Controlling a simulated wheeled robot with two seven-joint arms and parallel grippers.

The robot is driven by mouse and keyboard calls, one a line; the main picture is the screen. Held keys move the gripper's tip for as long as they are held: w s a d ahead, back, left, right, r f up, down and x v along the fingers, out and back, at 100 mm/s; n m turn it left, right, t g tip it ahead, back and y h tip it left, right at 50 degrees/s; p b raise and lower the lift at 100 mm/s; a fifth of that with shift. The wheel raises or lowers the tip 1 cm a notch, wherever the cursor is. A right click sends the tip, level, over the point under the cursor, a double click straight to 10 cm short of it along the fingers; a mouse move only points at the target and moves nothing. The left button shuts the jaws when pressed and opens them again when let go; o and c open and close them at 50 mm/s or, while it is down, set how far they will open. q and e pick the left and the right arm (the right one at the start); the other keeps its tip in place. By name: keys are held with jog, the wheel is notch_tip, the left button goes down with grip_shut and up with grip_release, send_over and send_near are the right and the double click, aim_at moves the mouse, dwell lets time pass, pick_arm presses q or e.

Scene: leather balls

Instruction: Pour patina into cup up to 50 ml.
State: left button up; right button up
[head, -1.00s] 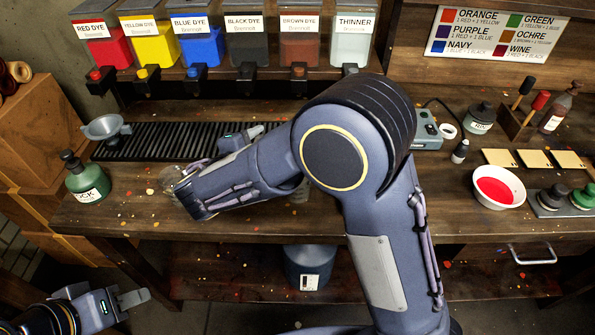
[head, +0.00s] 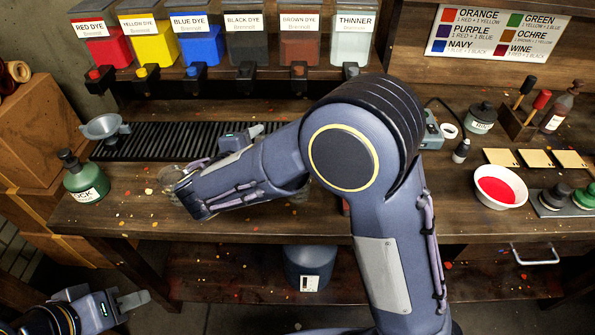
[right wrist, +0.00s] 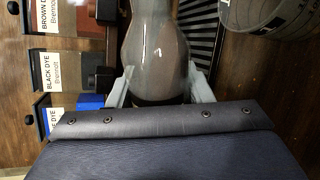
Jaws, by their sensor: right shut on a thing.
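My right gripper (right wrist: 160,88) is shut on a clear, round-bodied glass vessel (right wrist: 155,50) with a dark band near the fingers. Its contents look greyish; I read no patina label and cannot tell its tilt. In the head view the right gripper (head: 240,138) is partly behind my forearm, and the held vessel is hidden. A clear container with markings (right wrist: 268,14), likely the cup, stands apart at the top right of the wrist view.
A black slatted rack (head: 155,140) lies behind my forearm. A green bottle (head: 88,180), a grey funnel (head: 105,127) and a glass piece (head: 172,176) are at the left. Dye tanks (head: 200,45) line the back. A red-filled bowl (head: 498,188) is at the right.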

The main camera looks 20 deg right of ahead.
jog(key=shift+s+d+f+m+b, duration=0.2)
jog(key=shift+m+b, duration=0.3)
jog(key=shift+b, duration=1.3)
dwell(0.4)
jog(key=shift+d+y, duration=0.1)
jog(key=shift+y, duration=0.2)
jog(key=shift+b, duration=0.35)
jog(key=shift+f+m+t+y+b, duration=0.15)
jog(key=shift+m+t+y+b, duration=0.45)
jog(key=shift+b, duration=1.65)
